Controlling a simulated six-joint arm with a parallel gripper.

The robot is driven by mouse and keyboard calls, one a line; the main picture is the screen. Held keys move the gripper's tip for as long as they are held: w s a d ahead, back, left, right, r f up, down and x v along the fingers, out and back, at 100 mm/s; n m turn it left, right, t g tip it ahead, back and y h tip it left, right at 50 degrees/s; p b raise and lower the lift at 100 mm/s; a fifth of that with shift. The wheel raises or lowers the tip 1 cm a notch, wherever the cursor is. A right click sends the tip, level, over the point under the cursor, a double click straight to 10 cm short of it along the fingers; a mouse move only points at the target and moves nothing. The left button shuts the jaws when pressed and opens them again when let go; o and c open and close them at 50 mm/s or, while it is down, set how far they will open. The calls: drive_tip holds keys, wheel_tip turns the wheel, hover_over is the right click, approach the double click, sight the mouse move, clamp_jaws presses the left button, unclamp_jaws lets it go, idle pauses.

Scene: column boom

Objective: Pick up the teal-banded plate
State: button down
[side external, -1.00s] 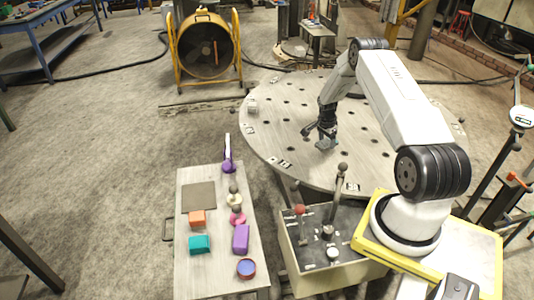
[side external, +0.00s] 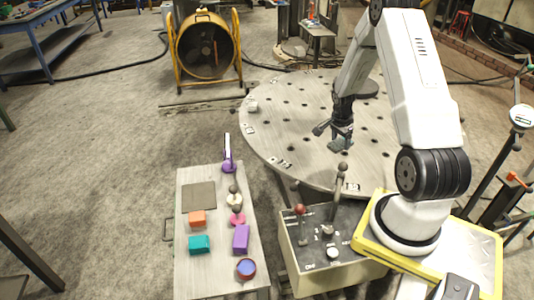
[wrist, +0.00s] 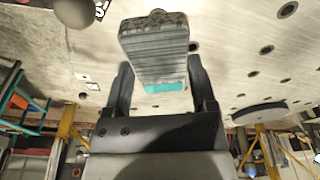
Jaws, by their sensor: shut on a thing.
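The teal-banded plate (wrist: 155,50) is a grey, worn, block-like piece with a teal band at its near end in the wrist view. My gripper (wrist: 162,82) is shut on it, with one dark finger on each side of the plate. In the side view my gripper (side external: 335,130) holds the plate (side external: 341,144) above the near part of the round table. The plate's underside and the exact finger contacts are hidden.
The round table (side external: 275,125) is grey with several holes and bears a dark disc (side external: 366,88). A control box (side external: 318,250) with upright levers stands in front. A bench (side external: 215,275) at left carries several coloured objects.

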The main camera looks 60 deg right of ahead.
drive_tip(key=shift+s+a+r, duration=0.6)
drive_tip(key=shift+s+a, duration=0.25)
